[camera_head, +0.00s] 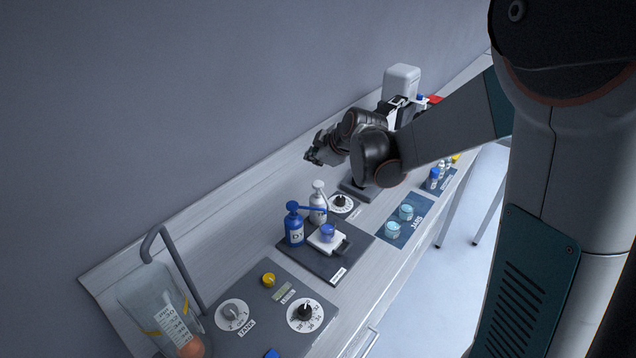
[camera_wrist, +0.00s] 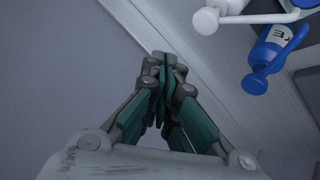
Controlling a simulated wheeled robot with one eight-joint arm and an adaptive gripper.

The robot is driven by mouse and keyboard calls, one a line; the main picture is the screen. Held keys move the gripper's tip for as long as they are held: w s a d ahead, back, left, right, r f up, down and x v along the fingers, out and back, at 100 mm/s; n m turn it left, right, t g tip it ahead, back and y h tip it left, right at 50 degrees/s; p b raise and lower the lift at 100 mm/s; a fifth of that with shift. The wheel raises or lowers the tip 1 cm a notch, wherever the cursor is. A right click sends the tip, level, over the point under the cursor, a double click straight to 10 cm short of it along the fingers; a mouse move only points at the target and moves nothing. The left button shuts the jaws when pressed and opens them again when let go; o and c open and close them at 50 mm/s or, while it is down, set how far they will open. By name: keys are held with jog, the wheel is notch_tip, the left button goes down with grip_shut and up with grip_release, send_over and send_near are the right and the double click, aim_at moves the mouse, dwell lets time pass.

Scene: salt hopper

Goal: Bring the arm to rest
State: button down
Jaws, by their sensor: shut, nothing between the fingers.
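My gripper (camera_head: 314,155) is held in the air above the back of the bench, near the wall, behind and above the two pump bottles. In the wrist view my gripper (camera_wrist: 165,65) shows its teal fingers closed together with nothing between them. My arm reaches in from the right, bent at the wrist. The white pump bottle (camera_head: 318,205) and the blue pump bottle (camera_head: 294,229) stand upright below. In the wrist view the blue bottle (camera_wrist: 272,50) shows at the upper right, apart from the fingers.
A clear tank (camera_head: 148,298) with a bent pipe and dial panel (camera_head: 262,318) stand at the near left. A blue jars mat (camera_head: 396,243) holds two jars. A white device (camera_head: 401,80) stands behind my arm.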

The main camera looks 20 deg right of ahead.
dwell(0.4)
jog(key=s+r+m+g+h+b, duration=0.1)
jog(key=s+r+m+b, duration=0.15)
jog(key=s, duration=0.65)
jog(key=s+r+m+b, duration=0.15)
jog(key=s+m, duration=0.25)
jog(key=s, duration=0.5)
jog(key=s+f+m+h+b, duration=0.1)
jog(key=s+f+m+b, duration=0.3)
jog(key=s, duration=1.1)
notch_tip(320, 180, down, 2)
jog(key=shift+s+d+f+m+g+h, duration=0.15)
jog(key=shift+d+m+g+h, duration=0.25)
jog(key=shift+m, duration=0.65)
jog(key=shift+r, duration=0.2)
